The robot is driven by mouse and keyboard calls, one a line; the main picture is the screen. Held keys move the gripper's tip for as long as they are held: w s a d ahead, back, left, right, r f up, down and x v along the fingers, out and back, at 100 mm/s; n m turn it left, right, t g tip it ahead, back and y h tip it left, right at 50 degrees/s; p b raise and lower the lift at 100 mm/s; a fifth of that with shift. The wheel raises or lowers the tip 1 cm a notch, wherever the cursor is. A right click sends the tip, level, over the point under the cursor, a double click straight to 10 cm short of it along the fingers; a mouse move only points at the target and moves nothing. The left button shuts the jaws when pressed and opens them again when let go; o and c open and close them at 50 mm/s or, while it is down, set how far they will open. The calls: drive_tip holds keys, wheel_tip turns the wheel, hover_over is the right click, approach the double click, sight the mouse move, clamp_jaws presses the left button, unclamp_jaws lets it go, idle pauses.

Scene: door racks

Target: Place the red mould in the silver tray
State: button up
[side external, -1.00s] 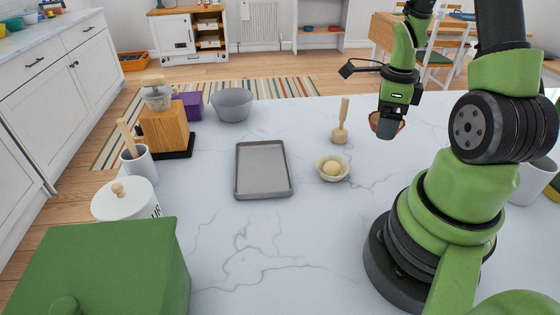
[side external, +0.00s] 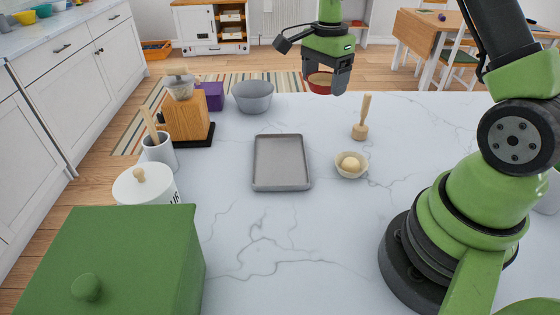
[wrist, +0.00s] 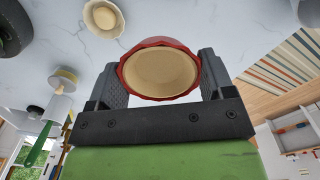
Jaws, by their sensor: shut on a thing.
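The red mould (side external: 320,82), red outside and cream inside, is held in my gripper (side external: 328,83) above the far part of the counter. In the wrist view the red mould (wrist: 160,72) sits between the two dark fingers of my gripper (wrist: 160,82), which are shut on its sides. The silver tray (side external: 282,184) is a shallow rectangular grey tray lying flat and empty on the marble counter. My gripper is farther back than the tray and a little to its right, well clear of it.
A cream bowl with a ball in it (side external: 351,165) and a wooden pestle (side external: 361,122) stand right of the tray. A grey bowl (side external: 253,97), wooden block (side external: 187,118), white canister (side external: 145,186) and green box (side external: 110,250) line the left. Counter in front of the tray is clear.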

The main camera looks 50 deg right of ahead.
drive_tip(key=w+a+n, duration=0.6)
drive_tip(key=a, duration=0.2)
hover_over(280, 150)
wheel_tip(280, 150, down, 11)
drive_tip(key=shift+r, duration=0.15)
drive_tip(key=shift+w+f, duration=0.1)
drive_tip(key=shift+f, duration=2.1)
drive_tip(key=shift+f, duration=0.2)
drive_tip(key=o, duration=0.8)
drive_tip(key=shift+c, duration=0.2)
drive_tip(key=shift+r, duration=0.1)
